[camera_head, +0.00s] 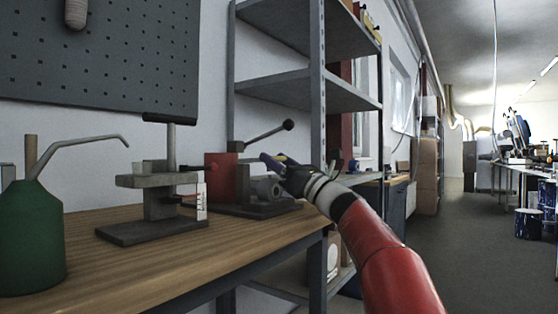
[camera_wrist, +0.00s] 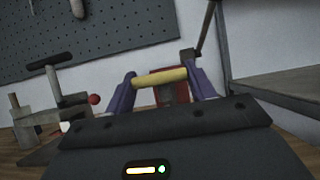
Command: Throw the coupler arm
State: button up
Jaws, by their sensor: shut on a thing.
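My gripper (camera_head: 268,160) is at the machine with the red block (camera_head: 220,166) on the workbench. In the wrist view its two purple fingers (camera_wrist: 160,78) are shut on a yellow bar (camera_wrist: 160,77), seemingly the grip of the coupler arm. The bar lies level across the fingers, with the red block (camera_wrist: 171,95) behind it. How the bar joins the machine is hidden. A dark lever with a round black knob (camera_head: 288,125) slants up to the right above my gripper. The grey cylindrical part (camera_head: 265,188) sits on the machine's dark base below.
A press-like stand (camera_head: 160,185) with a black T-handle and a green oil can (camera_head: 30,235) stand left on the wooden bench (camera_head: 200,250). A pegboard (camera_head: 110,55) hangs behind. Grey metal shelving (camera_head: 318,90) rises close behind my gripper. The aisle floor at right is open.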

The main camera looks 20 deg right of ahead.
jog(key=shift+w+f, duration=0.1)
jog(key=shift+f, duration=0.15)
jog(key=o, duration=1.1)
jog(key=shift+a, duration=0.1)
jog(key=shift+o, duration=1.4)
jog(key=shift+r, duration=0.1)
jog(key=b+v, duration=0.1)
jog(key=v, duration=0.6)
jog(key=shift+s, duration=0.25)
jog(key=shift+d, duration=0.2)
jog(key=shift+s+d, duration=0.1)
jog(key=shift+s, duration=0.05)
